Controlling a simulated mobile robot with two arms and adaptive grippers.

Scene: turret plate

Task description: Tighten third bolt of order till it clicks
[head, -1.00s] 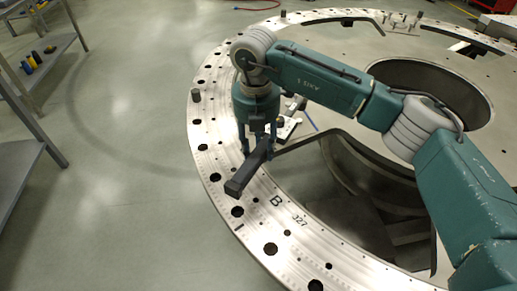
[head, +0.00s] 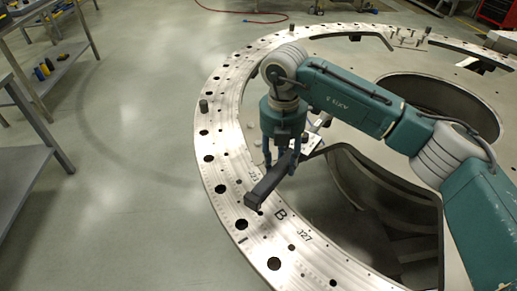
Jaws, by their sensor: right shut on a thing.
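The turret plate is a large bright steel ring (head: 236,178) with many dark holes and the marking "B 327". My right gripper (head: 281,162) points down over its near left part. It is shut on a long dark bar-like tool (head: 264,188), which slants down to the left above the ring. I cannot tell whether the tool touches the ring or a bolt. Several small bolts (head: 408,39) stand at the back right. My left gripper is not in view.
A small light plate (head: 311,143) lies behind my right gripper. A metal shelf (head: 60,75) with small bottles stands at the left. The floor between is clear.

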